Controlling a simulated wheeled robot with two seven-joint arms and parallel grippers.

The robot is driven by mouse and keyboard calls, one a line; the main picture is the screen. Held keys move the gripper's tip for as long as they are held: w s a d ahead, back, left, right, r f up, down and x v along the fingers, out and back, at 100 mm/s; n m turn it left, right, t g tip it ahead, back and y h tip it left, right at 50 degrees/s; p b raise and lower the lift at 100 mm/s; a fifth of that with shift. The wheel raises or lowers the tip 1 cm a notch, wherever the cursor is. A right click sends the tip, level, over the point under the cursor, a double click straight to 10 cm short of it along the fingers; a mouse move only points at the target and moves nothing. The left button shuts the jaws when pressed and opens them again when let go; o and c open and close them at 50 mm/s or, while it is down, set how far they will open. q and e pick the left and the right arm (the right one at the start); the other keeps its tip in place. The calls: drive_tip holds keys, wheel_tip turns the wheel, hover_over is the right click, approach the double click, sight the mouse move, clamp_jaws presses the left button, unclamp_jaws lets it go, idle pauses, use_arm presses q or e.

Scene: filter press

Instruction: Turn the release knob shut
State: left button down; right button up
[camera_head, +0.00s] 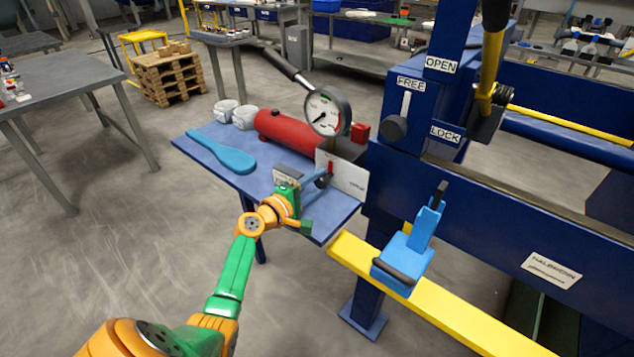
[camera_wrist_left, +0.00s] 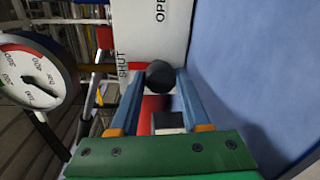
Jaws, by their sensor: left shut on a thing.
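The release knob (camera_wrist_left: 160,76) is small, dark and round, in front of a white plate (camera_wrist_left: 150,35) lettered SHUT and, partly cut off, OPEN. My left gripper (camera_wrist_left: 158,84) has its two blue fingers on either side of the knob and is shut on it. In the head view my left gripper (camera_head: 318,179) reaches over the blue bench to the white plate (camera_head: 346,180), and the fingers hide part of the knob. A red piece (camera_head: 331,167) shows upright at the plate. The knob's exact setting is hard to read. My right gripper is out of view.
The pressure gauge (camera_head: 324,112) stands above the red cylinder (camera_head: 285,130), behind the gripper. A blue paddle-shaped tool (camera_head: 228,158) and white lumps (camera_head: 243,117) lie on the blue bench (camera_head: 215,143). The blue press frame (camera_head: 480,200) stands close on the right.

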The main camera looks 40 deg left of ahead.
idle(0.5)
use_arm(q)
drive_tip(key=c, duration=0.7)
unclamp_jaws()
drive_tip(key=s, duration=0.7)
drive_tip(key=shift+a+r, duration=0.25)
drive_tip(key=shift+r, duration=0.1)
